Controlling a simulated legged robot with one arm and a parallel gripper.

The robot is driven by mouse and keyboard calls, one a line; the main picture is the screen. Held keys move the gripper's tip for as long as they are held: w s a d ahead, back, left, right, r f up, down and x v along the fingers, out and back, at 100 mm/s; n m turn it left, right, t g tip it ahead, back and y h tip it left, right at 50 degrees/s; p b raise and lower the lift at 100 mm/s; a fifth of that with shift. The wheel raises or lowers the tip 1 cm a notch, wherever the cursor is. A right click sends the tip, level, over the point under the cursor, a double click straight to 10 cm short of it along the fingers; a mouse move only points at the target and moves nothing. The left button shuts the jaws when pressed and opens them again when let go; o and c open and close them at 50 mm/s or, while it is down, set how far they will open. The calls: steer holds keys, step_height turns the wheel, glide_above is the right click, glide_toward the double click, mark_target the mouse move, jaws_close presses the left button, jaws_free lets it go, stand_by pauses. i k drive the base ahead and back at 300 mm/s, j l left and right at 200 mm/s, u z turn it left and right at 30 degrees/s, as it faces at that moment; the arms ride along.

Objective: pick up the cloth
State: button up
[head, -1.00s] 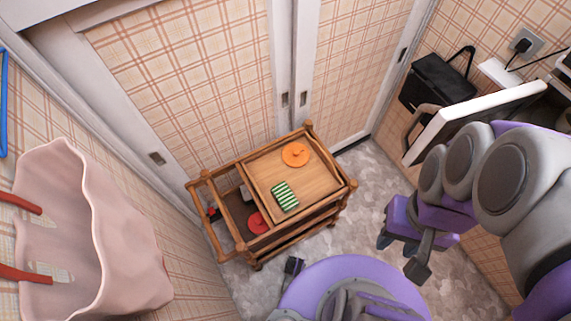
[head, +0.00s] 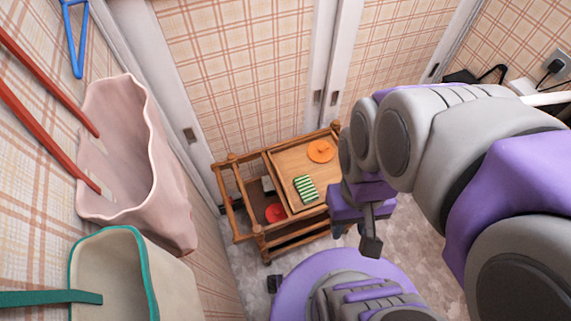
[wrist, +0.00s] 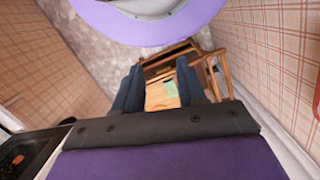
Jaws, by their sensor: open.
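In the wrist view the cloth (wrist: 171,90) shows as a small green patch beyond the fingers. My gripper (wrist: 158,88) is open and empty, its two dark blue fingers apart on either side of the cart top. In the head view my gripper (head: 346,230) is at the cart's right side, apart from the cloth, its fingertips partly hidden.
An orange round lid-like item (head: 321,151) sits on the cart top behind the cloth. A red round item (head: 275,213) is on the lower level. A pink bag (head: 135,160) and a cream bag with green trim (head: 120,265) hang at left. Sliding doors (head: 235,80) stand behind.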

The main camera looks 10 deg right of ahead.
mark_target(308, 193)
steer(key=i+l, duration=0.1)
steer(key=l, duration=0.6)
steer(key=i+l, duration=0.1)
steer(key=l, duration=0.65)
